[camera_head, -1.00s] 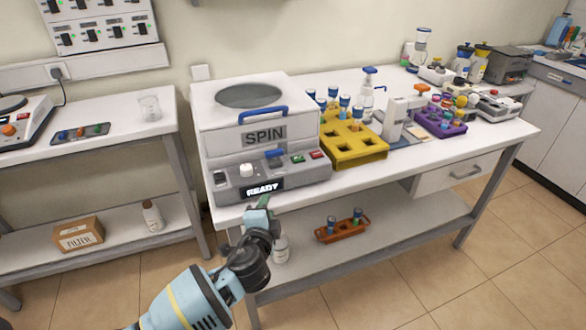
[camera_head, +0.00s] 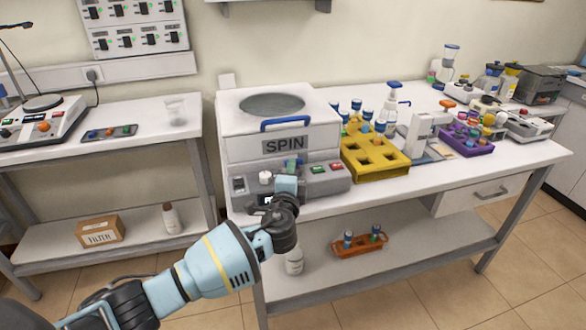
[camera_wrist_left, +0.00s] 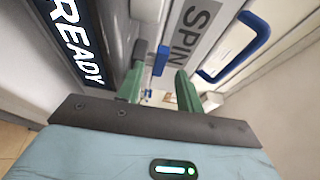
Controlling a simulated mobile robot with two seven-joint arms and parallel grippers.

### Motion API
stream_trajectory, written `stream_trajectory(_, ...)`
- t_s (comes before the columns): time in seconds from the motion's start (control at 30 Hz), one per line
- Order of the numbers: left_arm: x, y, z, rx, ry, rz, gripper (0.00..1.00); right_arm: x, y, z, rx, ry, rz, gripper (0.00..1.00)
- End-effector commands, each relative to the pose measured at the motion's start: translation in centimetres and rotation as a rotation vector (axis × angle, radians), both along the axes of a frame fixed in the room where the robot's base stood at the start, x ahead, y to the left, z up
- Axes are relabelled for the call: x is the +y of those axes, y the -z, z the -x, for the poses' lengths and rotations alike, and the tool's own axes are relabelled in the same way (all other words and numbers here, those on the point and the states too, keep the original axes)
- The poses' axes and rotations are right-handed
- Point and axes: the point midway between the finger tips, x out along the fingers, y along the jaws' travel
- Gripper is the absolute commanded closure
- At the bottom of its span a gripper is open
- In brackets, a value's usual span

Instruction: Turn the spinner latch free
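The spinner (camera_head: 240,147) is a white box marked SPIN with a grey control panel along its lower front. Its small blue latch (camera_head: 292,164) shows just above and behind my left gripper (camera_head: 286,186). In the left wrist view the blue latch (camera_wrist_left: 161,60) appears between the tips of the two green fingers. The left gripper (camera_wrist_left: 160,72) is open, its fingers apart; I cannot tell whether either touches the latch. In the head view the gripper hides most of the READY display, which reads clearly in the wrist view (camera_wrist_left: 75,40). My right gripper is not in view.
A blue lid handle (camera_head: 286,124) sits above the SPIN label. A white knob (camera_head: 265,177) is left of the gripper; green and red buttons (camera_head: 327,168) are to its right. A yellow rack (camera_head: 375,155) with blue-capped vials stands close to the spinner's right.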

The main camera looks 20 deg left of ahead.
Motion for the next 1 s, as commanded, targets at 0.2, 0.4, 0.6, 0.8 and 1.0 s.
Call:
stream_trajectory(0.2, 0.4, 0.1, -2.2, 0.001, -0.001, 0.001, 0.64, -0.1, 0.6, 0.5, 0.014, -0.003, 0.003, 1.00)
stream_trajectory(0.4, 0.6, 0.0, -2.9, 0.001, 0.000, 0.001, 0.64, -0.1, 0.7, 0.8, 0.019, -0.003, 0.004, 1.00)
stream_trajectory(0.6, 0.6, 0.0, -2.9, 0.001, 0.000, 0.001, 0.64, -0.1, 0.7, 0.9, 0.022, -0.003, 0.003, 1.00)
stream_trajectory(0.8, 0.6, 0.0, -2.9, 0.001, 0.000, 0.001, 0.85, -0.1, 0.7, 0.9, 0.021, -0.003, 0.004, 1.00)
stream_trajectory(1.0, 0.6, 0.0, -2.9, 0.001, 0.000, 0.001, 1.00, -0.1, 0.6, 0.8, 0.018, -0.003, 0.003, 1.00)
